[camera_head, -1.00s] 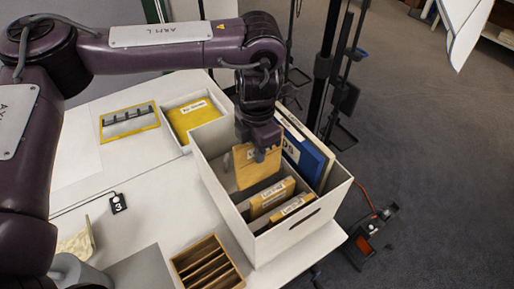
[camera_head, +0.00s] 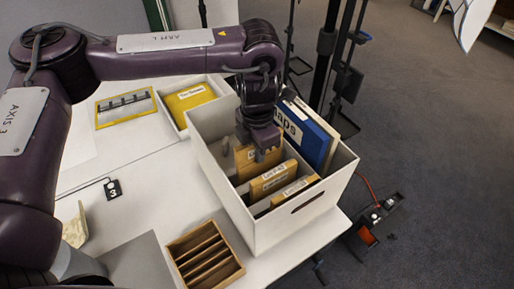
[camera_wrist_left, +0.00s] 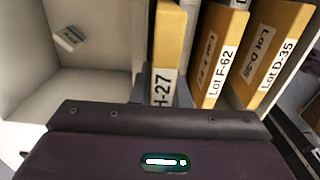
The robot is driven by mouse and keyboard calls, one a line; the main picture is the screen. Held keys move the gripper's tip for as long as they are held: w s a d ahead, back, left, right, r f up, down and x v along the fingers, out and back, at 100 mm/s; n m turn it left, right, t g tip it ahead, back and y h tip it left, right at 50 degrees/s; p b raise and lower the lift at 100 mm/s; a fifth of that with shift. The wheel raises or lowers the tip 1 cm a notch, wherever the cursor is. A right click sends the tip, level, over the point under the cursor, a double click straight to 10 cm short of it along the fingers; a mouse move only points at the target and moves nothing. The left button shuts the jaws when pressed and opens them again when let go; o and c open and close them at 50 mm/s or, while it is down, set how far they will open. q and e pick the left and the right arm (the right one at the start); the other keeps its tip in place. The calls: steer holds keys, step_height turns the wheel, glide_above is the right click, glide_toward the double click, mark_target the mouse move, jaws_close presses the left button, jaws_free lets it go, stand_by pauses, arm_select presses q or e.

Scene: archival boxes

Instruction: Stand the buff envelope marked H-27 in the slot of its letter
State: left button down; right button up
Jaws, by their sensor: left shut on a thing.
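My left gripper (camera_head: 260,150) is shut on the top of the buff envelope marked H-27 (camera_head: 244,164) inside the white archival box (camera_head: 290,223). The envelope is roughly upright, its lower part hidden by the divider and envelopes in front. In the left wrist view the H-27 envelope (camera_wrist_left: 165,50) shows its label edge-on, beside buff envelopes Lot F-62 (camera_wrist_left: 222,50) and Lot D-35 (camera_wrist_left: 272,50). These stand in the box's slots, with grey dividers between. Whether H-27 touches the floor of its slot cannot be told. My right gripper is not in view.
A blue Maps folder (camera_head: 307,133) stands at the box's far right side. A shallow tray (camera_head: 171,108) with a yellow folder lies behind the box. A wooden slotted rack (camera_head: 206,257) sits in front, left of the box. The table's right edge is close.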

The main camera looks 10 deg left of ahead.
arm_select(q)
steer(key=c, duration=1.5)
jaws_free()
steer(key=shift+o, duration=0.9)
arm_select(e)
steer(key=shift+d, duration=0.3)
arm_select(q)
step_height(320, 180, up, 8)
steer(key=shift+f, duration=0.25)
step_height(320, 180, up, 12)
steer(key=p, duration=1.2)
steer(key=shift+r, duration=0.15)
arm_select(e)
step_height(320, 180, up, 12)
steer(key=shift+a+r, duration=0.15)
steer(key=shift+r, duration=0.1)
